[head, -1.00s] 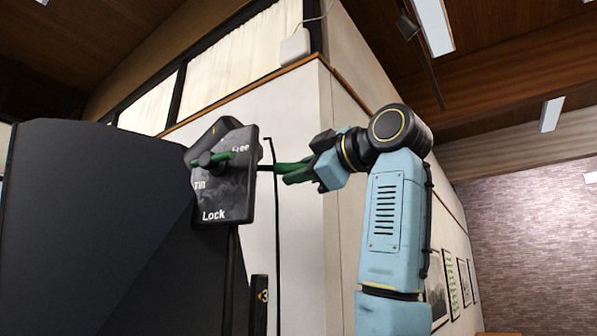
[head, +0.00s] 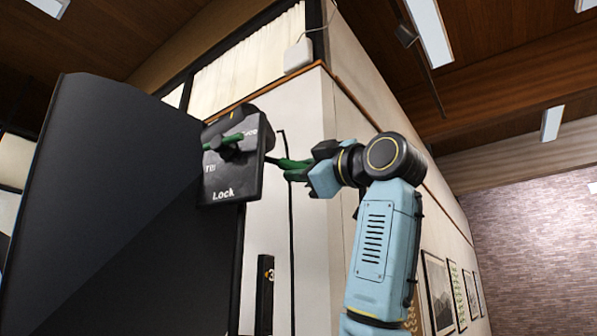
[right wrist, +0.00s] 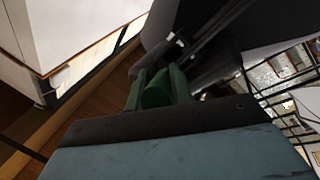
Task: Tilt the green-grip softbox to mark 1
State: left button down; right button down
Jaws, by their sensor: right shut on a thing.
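The softbox (head: 130,200) is a large dark panel on the left of the head view. A dark plate (head: 231,170) beside its right edge bears the words Lock and Tilt, with another word partly covered by a small green-handled lever (head: 224,142). My right gripper (head: 283,165) is shut on the green grip (head: 270,159), just right of the plate. In the right wrist view the green fingers (right wrist: 157,88) close around the grip, whose far end is hard to make out. My left gripper is not in view.
A dark strip with the number 3 (head: 264,290) stands below the plate, with a thin dark rod beside it. A white wall corner (head: 315,240) rises close behind my gripper. Framed pictures (head: 437,290) hang on the wall at right.

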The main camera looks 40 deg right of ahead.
jog(key=c, duration=1.3)
grip_release()
jog(key=shift+o, duration=0.2)
jog(key=shift+s+f+b, duration=0.25)
jog(key=shift+s+b, duration=0.05)
jog(key=shift+s, duration=0.2)
jog(key=b+v, duration=0.4)
jog(key=v, duration=0.8)
jog(key=shift+s, duration=0.1)
